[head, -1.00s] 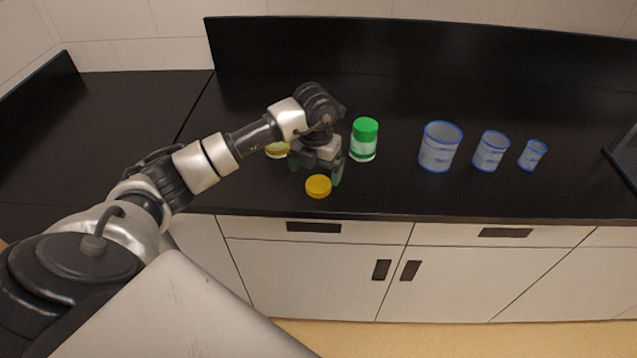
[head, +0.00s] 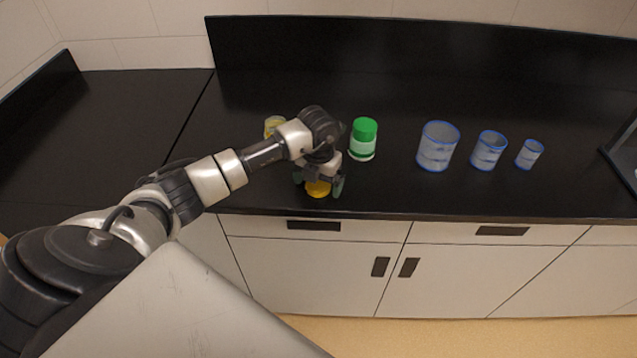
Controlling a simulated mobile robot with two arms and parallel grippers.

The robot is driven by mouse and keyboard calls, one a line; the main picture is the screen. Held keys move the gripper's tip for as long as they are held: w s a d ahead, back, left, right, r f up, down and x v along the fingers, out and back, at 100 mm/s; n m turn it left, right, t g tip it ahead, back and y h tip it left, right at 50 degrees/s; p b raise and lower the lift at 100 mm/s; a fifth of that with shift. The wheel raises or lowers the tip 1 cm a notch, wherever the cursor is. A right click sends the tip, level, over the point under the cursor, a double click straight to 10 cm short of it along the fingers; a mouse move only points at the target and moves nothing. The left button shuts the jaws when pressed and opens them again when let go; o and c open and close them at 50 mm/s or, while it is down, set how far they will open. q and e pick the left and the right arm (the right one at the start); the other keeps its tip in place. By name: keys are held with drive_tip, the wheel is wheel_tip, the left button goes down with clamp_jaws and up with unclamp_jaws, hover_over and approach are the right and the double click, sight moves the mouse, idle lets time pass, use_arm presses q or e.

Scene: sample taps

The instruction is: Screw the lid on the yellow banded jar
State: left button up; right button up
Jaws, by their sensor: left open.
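The yellow lid (head: 318,188) lies on the black counter near its front edge. My left gripper (head: 319,187) is open and points down over the lid, with a finger on each side of it. I cannot tell whether the fingers touch it. The yellow banded jar (head: 273,124) stands further back and to the left, partly hidden behind my left arm. No lid shows on the part of it that I can see. My right gripper is out of view.
A jar with a green lid (head: 363,139) stands just right of and behind my left gripper. Three blue-rimmed beakers (head: 438,146) stand in a row further right. The black counter (head: 290,80) is clear toward the back, and its front edge is close to the yellow lid.

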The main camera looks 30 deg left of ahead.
sight(318, 183)
use_arm(q)
drive_tip(key=c, duration=1)
drive_tip(key=shift+r, duration=0.1)
drive_tip(key=shift+r, duration=0.5)
wheel_tip(318, 183, up, 3)
drive_tip(key=shift+w+f+b, duration=0.1)
drive_tip(key=shift+f+b, duration=0.05)
drive_tip(key=shift+b, duration=0.6)
drive_tip(key=d+r+b, duration=0.2)
drive_tip(key=d+r, duration=0.5)
drive_tip(key=d, duration=0.4)
drive_tip(key=shift+d+b, duration=0.3)
drive_tip(key=shift+d, duration=0.05)
drive_tip(key=shift+r, duration=0.1)
